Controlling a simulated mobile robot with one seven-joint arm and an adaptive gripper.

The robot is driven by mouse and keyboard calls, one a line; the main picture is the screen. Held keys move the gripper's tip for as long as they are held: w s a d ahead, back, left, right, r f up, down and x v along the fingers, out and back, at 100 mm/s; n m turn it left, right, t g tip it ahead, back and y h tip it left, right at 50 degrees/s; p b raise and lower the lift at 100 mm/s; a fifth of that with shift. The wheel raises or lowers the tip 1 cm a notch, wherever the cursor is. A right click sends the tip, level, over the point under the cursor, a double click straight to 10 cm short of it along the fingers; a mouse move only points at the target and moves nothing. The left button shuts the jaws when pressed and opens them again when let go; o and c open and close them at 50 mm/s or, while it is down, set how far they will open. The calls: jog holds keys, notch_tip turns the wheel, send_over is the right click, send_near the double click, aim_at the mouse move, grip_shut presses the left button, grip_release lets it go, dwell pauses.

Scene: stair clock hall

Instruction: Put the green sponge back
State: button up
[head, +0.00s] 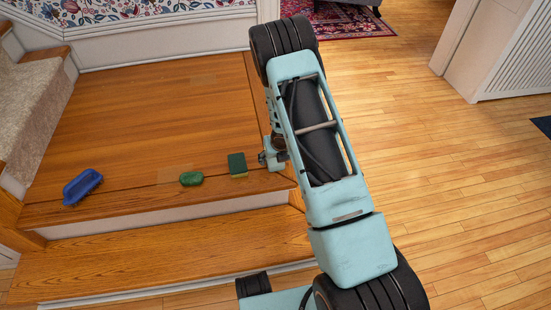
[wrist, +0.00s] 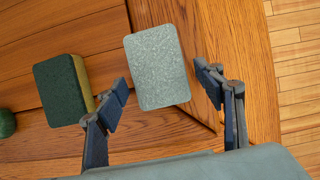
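A dark green block with a yellow side, like a scouring sponge (head: 237,165), lies on the wooden landing near its front edge. It also shows at the left in the wrist view (wrist: 60,92), outside my left finger. A pale grey-green speckled block (wrist: 157,67) lies between and just beyond my fingertips; I cannot tell if it is a sponge. My gripper (wrist: 166,84) is open, with a gap at the right finger; the left fingertip is close to the pale block. In the head view my gripper (head: 271,155) is mostly hidden by my arm.
A rounded green object (head: 191,179) and a blue brush-like object (head: 83,187) lie left along the landing (head: 150,110). A lower step (head: 170,255) lies in front. Carpeted stairs (head: 35,110) rise at left. The wooden floor (head: 450,170) at right is clear.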

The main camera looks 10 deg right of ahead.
jog(key=shift+f, duration=0.3)
jog(key=p+v, duration=0.3)
jog(key=v, duration=0.8)
jog(key=shift+w, duration=0.3)
jog(key=shift+r+p, duration=0.2)
jog(key=shift+p, duration=0.1)
